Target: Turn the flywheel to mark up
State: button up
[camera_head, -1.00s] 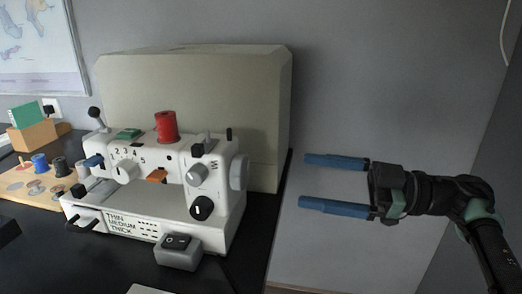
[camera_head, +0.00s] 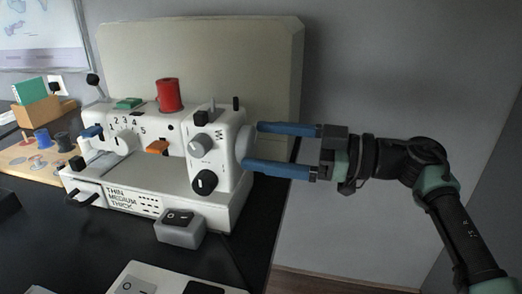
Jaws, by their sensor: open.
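The white sewing machine (camera_head: 150,180) stands on the black table. Its flywheel (camera_head: 244,146) is a pale disc on the right end of the machine, seen nearly edge-on. Any mark on it cannot be made out. My gripper (camera_head: 250,149) comes in from the right with two blue fingers, one above the other. The fingers are open and empty, with a gap between them. Their tips are at the flywheel's right side, the upper near its top and the lower near its bottom. I cannot tell whether they touch it.
A red thread spool (camera_head: 169,95) stands on top of the machine. A grey switch box (camera_head: 181,228) sits in front of it. A large beige cover (camera_head: 205,70) stands behind. A wooden board with spools (camera_head: 22,157) lies at the left. Right of the table is open room.

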jog(key=shift+w+a, duration=0.15)
jog(key=shift+a, duration=0.4)
jog(key=c, duration=1.2)
jog(key=shift+c, duration=0.2)
